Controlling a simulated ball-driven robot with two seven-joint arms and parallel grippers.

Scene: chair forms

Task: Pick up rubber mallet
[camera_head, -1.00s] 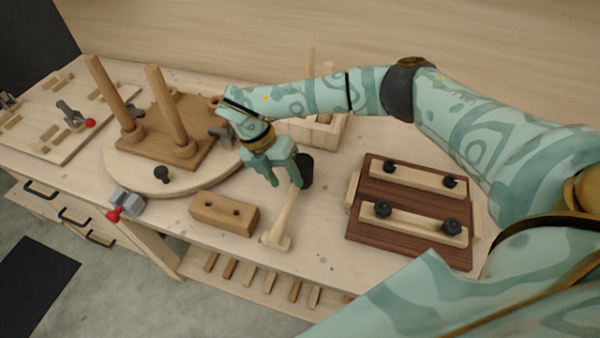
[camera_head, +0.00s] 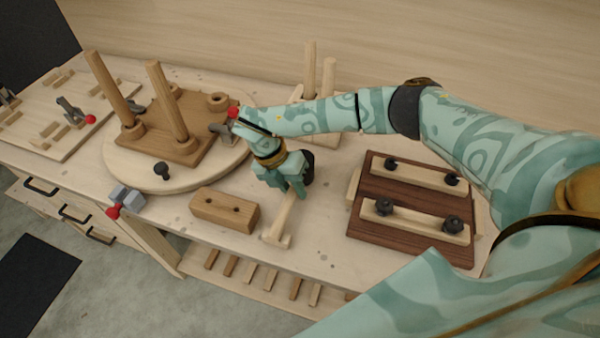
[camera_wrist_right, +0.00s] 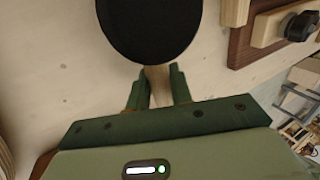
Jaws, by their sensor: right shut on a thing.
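The rubber mallet has a black head (camera_head: 308,166) and a pale wooden handle (camera_head: 283,214) that runs toward the bench's front edge. My right gripper (camera_head: 291,190) is shut on the handle just below the head. In the right wrist view the black head (camera_wrist_right: 150,25) is just beyond my fingers (camera_wrist_right: 159,85), with the handle between them. The fingers partly hide the handle. Whether the mallet is clear of the bench cannot be told. My left gripper is not in view.
A drilled wooden block (camera_head: 224,210) lies left of the handle. A dark board with pale bars and black knobs (camera_head: 410,243) is at the right. A round turntable (camera_head: 125,178) with a peg fixture is at the left.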

